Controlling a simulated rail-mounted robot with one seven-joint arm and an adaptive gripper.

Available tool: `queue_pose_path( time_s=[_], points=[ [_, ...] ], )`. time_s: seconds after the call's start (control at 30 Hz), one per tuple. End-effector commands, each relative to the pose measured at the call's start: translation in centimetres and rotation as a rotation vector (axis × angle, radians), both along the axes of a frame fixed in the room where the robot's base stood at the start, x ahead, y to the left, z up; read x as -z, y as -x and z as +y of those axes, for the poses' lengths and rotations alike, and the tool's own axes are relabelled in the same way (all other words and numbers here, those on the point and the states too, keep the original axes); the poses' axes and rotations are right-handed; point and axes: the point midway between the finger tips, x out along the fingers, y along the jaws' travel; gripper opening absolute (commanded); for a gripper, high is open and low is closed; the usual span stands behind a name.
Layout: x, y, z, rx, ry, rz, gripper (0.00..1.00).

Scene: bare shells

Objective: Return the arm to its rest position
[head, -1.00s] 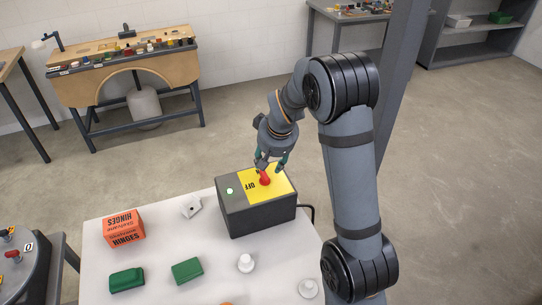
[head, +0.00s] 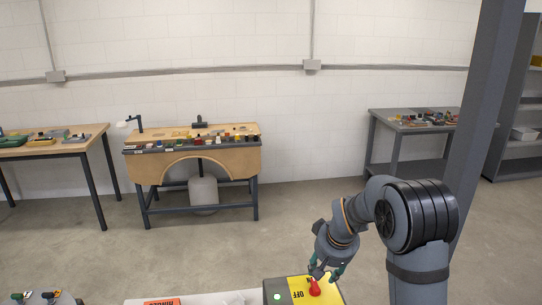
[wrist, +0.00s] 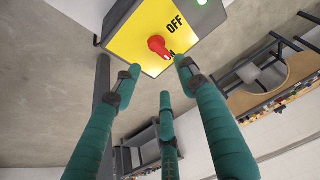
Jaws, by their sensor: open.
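My gripper (head: 326,271) is at the lower right of the head view, above the yellow top of a grey switch box (head: 299,288). In the wrist view my gripper's green fingers (wrist: 158,85) are spread apart with nothing between them. The red knob (wrist: 157,45) on the box's yellow plate lies just beyond the fingertips. The knob also shows in the head view (head: 314,287) beside the fingers. I cannot tell whether a finger touches it. A green lamp (head: 277,296) is lit on the box, next to the word OFF.
The white table (head: 205,298) under the box is mostly cut off, with an orange box (head: 162,301) at its edge. A wooden workbench (head: 192,160) stands at the back, and a grey bench (head: 415,122) back right. A grey post (head: 487,120) rises right of my arm.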

Motion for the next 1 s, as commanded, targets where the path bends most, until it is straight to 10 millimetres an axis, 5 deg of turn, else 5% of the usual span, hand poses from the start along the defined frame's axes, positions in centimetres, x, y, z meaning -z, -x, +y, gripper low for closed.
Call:
queue_pose_path(
  time_s=[0.53, 1.0],
  points=[
    [10.2, -4.1, 0.3, -0.001, 0.0, 0.003, 0.42],
    [9.8, -4.1, 0.3, -0.113, 0.002, 0.001, 0.42]
  ],
)
